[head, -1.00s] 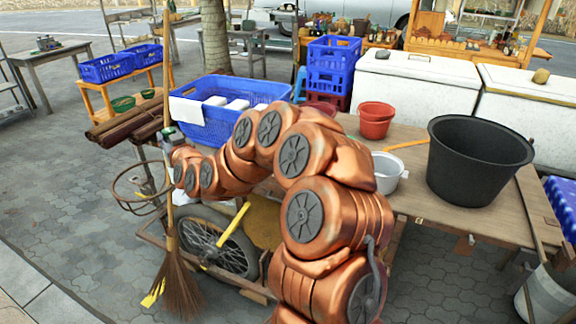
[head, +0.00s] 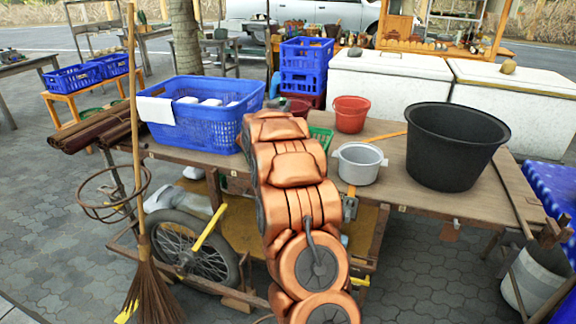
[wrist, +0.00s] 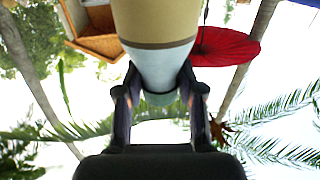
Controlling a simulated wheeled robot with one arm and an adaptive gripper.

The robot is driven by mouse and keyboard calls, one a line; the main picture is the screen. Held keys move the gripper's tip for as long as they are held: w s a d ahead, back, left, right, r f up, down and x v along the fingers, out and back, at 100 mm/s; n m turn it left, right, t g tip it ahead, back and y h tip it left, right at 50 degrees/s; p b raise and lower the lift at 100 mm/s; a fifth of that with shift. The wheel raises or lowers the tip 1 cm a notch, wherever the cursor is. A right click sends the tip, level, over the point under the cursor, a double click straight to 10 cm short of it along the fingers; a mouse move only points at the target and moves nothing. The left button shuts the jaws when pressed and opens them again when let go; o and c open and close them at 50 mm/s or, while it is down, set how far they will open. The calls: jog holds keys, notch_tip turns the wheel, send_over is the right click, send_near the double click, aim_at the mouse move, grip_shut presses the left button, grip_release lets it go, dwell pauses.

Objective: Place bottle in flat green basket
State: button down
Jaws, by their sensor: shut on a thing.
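In the wrist view my gripper (wrist: 158,97) is shut on the bottle (wrist: 155,45), with one finger on each side of its narrow, pale blue end. The bottle's wider cream part runs out of the top of the view. In the head view my copper arm hides the gripper and the bottle. A green basket (head: 320,138) lies on the wooden table just right of my arm, between the blue basket and the grey pot. My arm covers part of it, so its full shape cannot be told.
The wooden table (head: 425,195) also holds a large blue basket (head: 195,120), a red bucket (head: 351,114), a grey pot (head: 358,165) and a big black tub (head: 450,150). A broom (head: 150,285) stands at the left. White chests (head: 390,85) stand behind.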

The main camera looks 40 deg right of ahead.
jog(key=s+d+f+m+g+h+b, duration=0.1)
jog(key=s+d+f+g+b, duration=0.15)
jog(key=d, duration=0.45)
notch_tip(320, 180, down, 10)
jog(key=shift+m, duration=0.3)
jog(key=shift+w+f, duration=0.1)
jog(key=c, duration=0.7)
grip_release()
jog(key=shift+b+v, duration=0.6)
jog(key=shift+v, duration=5.4)
jog(key=shift+d+f, duration=0.1)
